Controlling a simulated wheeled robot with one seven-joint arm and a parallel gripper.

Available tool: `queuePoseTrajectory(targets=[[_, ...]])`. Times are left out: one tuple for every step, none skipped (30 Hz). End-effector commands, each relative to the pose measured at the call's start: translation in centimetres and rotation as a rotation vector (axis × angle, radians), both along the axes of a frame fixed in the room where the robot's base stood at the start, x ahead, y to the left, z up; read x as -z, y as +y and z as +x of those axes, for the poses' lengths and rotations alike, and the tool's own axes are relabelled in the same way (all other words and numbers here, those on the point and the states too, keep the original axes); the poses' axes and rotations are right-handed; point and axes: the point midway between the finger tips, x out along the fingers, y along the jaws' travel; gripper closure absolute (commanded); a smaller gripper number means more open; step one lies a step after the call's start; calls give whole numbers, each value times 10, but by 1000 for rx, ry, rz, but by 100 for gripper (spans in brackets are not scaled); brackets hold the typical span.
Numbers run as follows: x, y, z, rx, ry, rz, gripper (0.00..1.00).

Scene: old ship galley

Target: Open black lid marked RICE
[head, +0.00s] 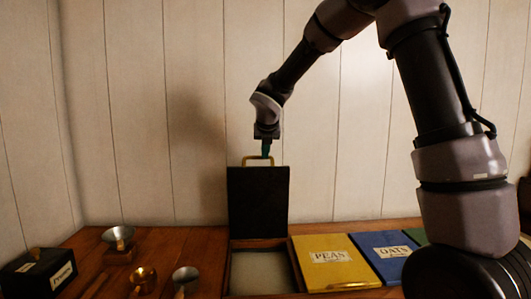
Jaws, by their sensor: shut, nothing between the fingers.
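A black lid (258,203) stands upright at the back of an open bin (230,273), its brass handle (246,160) on the top edge. No RICE marking shows on the side of the lid facing me. Pale contents (260,274) show inside the open bin. My gripper (266,155) points down at the brass handle, right at the top of the lid. Its fingers are shut with nothing held between them. I cannot tell whether they touch the handle.
A yellow lid marked PEAS (336,256) and a blue lid marked OATS (385,242) lie shut to the right. A labelled black box (38,272), a metal funnel (118,236), a brass cup (145,276) and a metal scoop (185,277) stand left. A plank wall (140,120) rises behind.

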Motion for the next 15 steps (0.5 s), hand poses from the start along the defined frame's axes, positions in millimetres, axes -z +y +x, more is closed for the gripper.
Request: queuePoseTrajectory(targets=[[0,0,2,1,0,1,100],[0,0,6,0,0,0,100],[1,0,11,1,1,0,100],[1,0,17,3,1,0,100],[1,-1,24,4,0,0,100],[1,-1,34,4,1,0,100],[1,-1,41,4,1,0,100],[2,-1,48,4,1,0,100],[2,0,57,3,1,1,100],[3,0,63,2,1,1,100],[3,0,68,3,1,1,100],[4,0,73,3,1,1,100],[4,0,77,2,1,1,100],[4,0,79,1,1,1,100],[4,0,81,1,1,1,100]])
